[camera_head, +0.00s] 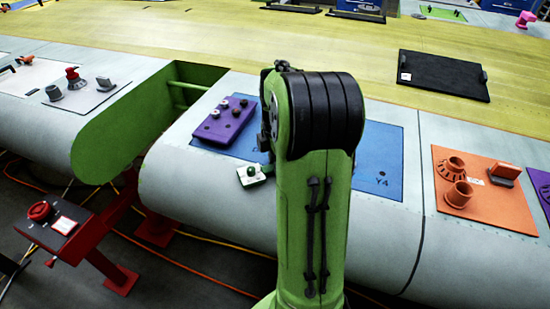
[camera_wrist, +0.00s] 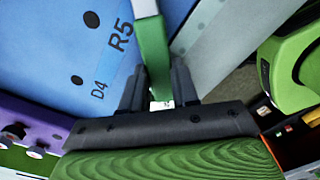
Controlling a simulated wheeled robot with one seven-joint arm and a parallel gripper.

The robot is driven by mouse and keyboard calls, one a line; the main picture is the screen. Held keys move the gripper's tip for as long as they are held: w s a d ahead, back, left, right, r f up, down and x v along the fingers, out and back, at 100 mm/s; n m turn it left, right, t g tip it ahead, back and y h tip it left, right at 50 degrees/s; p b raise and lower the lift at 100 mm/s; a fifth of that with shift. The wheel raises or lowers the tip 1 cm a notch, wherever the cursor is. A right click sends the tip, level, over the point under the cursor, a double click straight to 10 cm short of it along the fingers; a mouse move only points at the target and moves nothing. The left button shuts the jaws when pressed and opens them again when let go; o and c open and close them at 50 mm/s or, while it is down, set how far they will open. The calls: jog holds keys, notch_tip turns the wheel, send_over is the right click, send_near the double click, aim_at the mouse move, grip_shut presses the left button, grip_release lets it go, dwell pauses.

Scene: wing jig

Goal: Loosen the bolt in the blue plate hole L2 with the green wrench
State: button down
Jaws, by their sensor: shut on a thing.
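The blue plate (camera_head: 380,160) lies on the pale wing surface, and my arm covers its middle in the head view. In the wrist view the blue plate (camera_wrist: 45,50) shows dark round holes and the labels R5 and D4. The label Y4 shows in the head view. I cannot make out hole L2 or its bolt. My gripper (camera_wrist: 159,88) is shut on the green wrench (camera_wrist: 153,50), which extends from between the fingers over the plate's edge. The wrench's far end is out of the picture. The gripper is hidden behind my arm in the head view.
A purple block (camera_head: 224,120) with several bolts or knobs stands at the plate's left. A small pale pad (camera_head: 252,180) with a green knob is near the front edge. An orange plate (camera_head: 485,205) with parts lies right; a black tray (camera_head: 443,75) lies behind. A green-walled opening (camera_head: 125,135) is left.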

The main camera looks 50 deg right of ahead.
jog(key=shift+s+a+f+n, duration=0.1)
jog(key=shift+s+a+n, duration=0.2)
jog(key=shift+s+n, duration=0.2)
jog(key=shift+s, duration=0.1)
jog(key=shift+s+a+r+n, duration=0.15)
jog(key=shift+s+n, duration=0.45)
jog(key=shift+s+a+r+n, duration=0.1)
jog(key=shift+s+n, duration=0.5)
jog(key=shift+s+r+n, duration=0.15)
jog(key=shift+s+n, duration=1.05)
jog(key=shift+s, duration=0.05)
